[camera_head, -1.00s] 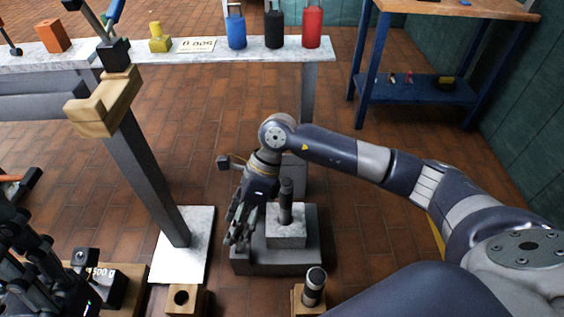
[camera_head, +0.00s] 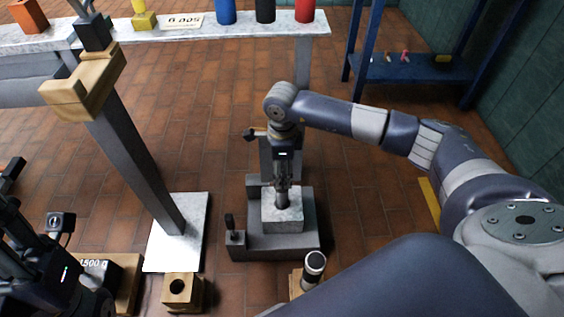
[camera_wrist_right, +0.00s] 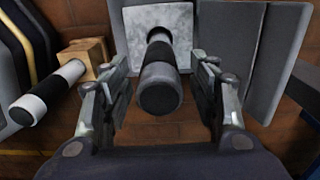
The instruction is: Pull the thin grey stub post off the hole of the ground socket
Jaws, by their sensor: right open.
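The grey stub post (camera_head: 283,204) stands upright in a pale stone-like block, apparently the ground socket (camera_head: 297,218), on a dark grey base. In the right wrist view the post (camera_wrist_right: 159,88) points toward the camera, its round end nearest, and the pale block (camera_wrist_right: 181,24) lies behind it. My right gripper (camera_head: 282,187) is over the post's top from above. In the right wrist view its open fingers (camera_wrist_right: 160,80) stand on either side of the post, with gaps on both sides. My left gripper (camera_head: 62,285) is low at the left; its fingers are unclear.
A white-banded post (camera_head: 314,268) stands at a wooden block right of the base. A wooden block with a hole (camera_head: 183,291) is to the left. A small dark upright (camera_head: 235,232) sits on the base's left part. A slanted grey beam (camera_head: 140,165) stands further left.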

